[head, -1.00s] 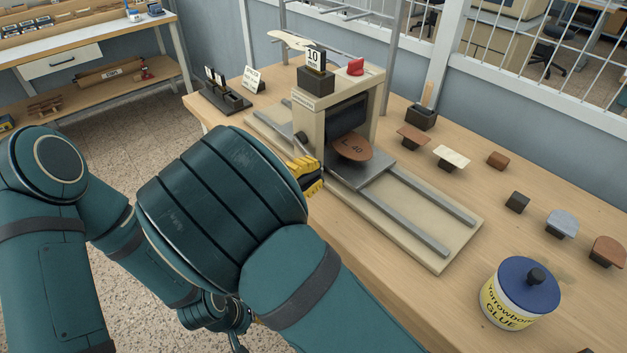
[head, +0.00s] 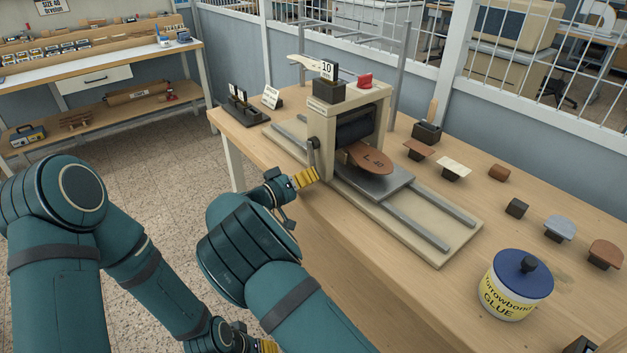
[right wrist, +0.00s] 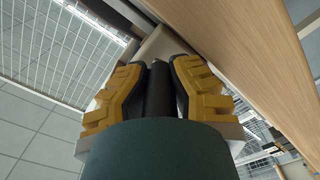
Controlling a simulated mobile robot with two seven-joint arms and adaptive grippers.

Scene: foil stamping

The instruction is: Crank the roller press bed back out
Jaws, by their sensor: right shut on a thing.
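The roller press (head: 322,128) stands on the workbench. Its flat grey bed (head: 400,187) sticks out on the front side between two rails. A brown sole (head: 372,161) marked "L 40" lies on the bed, its back end close to the roller opening. The crank (head: 313,153) is on the press's left side, its arm pointing down. My right gripper (head: 307,177) is at the crank's lower end. In the right wrist view its yellow-padded fingers are shut on the dark crank handle (right wrist: 160,92). My left gripper (head: 268,346) shows only partly at the bottom edge.
A glue tub (head: 516,285) stands at the bench's front right. Several stamps and small blocks line the right side. A black block with a "10" card (head: 328,80) and a red item (head: 365,80) sit on top of the press. The rails ahead of the bed are clear.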

